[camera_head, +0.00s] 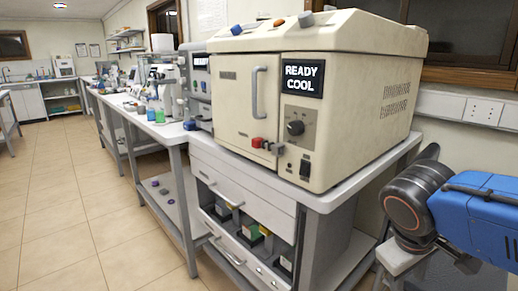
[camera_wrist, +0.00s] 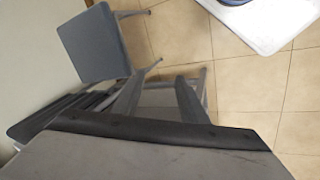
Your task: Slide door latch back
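A cream oven-like machine (camera_head: 345,125) stands on a grey bench in the head view. Its door (camera_head: 232,100) looks shut and has a vertical grey handle (camera_head: 256,92). A small latch with a red knob (camera_head: 258,142) sits low at the door's right edge, with dark pieces just right of it; its exact position is too small to tell. In the wrist view my gripper (camera_wrist: 160,82) shows two dark fingers, apart, with nothing between them. It points down toward tiled floor and grey furniture, away from the latch. My gripper is not clearly visible in the head view.
A display (camera_head: 302,75) reads "READY COOL", above a black dial (camera_head: 295,127). Drawers (camera_head: 243,190) and open bins lie below. Bottles (camera_head: 155,112) and instruments fill the left bench. A grey seat (camera_wrist: 93,45) shows in the wrist view. Floor (camera_head: 60,190) is clear at left.

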